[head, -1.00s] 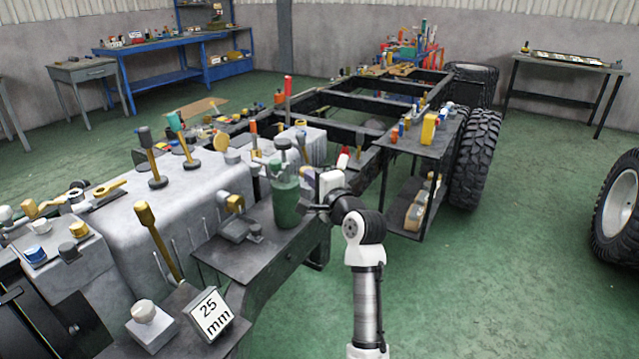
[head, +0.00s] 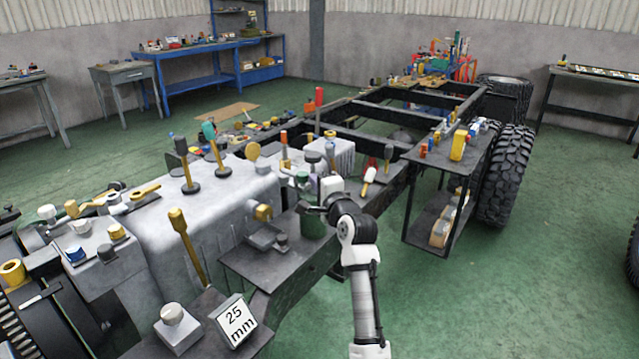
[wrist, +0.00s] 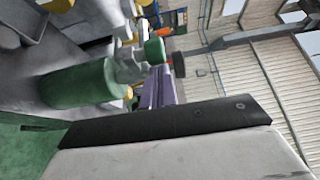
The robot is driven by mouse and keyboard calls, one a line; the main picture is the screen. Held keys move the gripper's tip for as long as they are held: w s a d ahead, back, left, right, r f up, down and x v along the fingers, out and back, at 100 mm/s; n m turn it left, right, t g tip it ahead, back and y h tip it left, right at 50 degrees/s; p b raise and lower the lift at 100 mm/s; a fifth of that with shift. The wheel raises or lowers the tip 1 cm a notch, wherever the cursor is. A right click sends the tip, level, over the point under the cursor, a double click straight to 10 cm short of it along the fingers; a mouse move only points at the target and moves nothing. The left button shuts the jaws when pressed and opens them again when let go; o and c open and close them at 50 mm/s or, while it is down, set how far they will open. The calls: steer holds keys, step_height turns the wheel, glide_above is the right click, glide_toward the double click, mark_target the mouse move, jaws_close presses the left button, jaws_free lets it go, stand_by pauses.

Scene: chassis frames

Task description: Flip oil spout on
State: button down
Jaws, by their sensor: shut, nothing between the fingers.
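The green oil can (head: 313,224) stands on the dark side shelf of the chassis, partly hidden behind my arm in the head view. It appears lying sideways in the wrist view (wrist: 80,86), with a grey top and a small green-tipped piece (wrist: 154,50) at its end. The spout's exact position is hard to tell. My gripper (head: 326,187) is beside the can's upper part, in front and to its right. In the wrist view its narrow purplish fingers (wrist: 157,88) are together and empty, close to the can's top. Contact cannot be told.
A side rack (head: 436,205) and a large tyre (head: 507,175) stand right. The green floor there is open.

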mark_target(291, 172)
steer(key=w+a+p, duration=0.2)
steer(key=w+a, duration=0.3)
steer(key=a, duration=0.2)
steer(key=shift+a, duration=0.15)
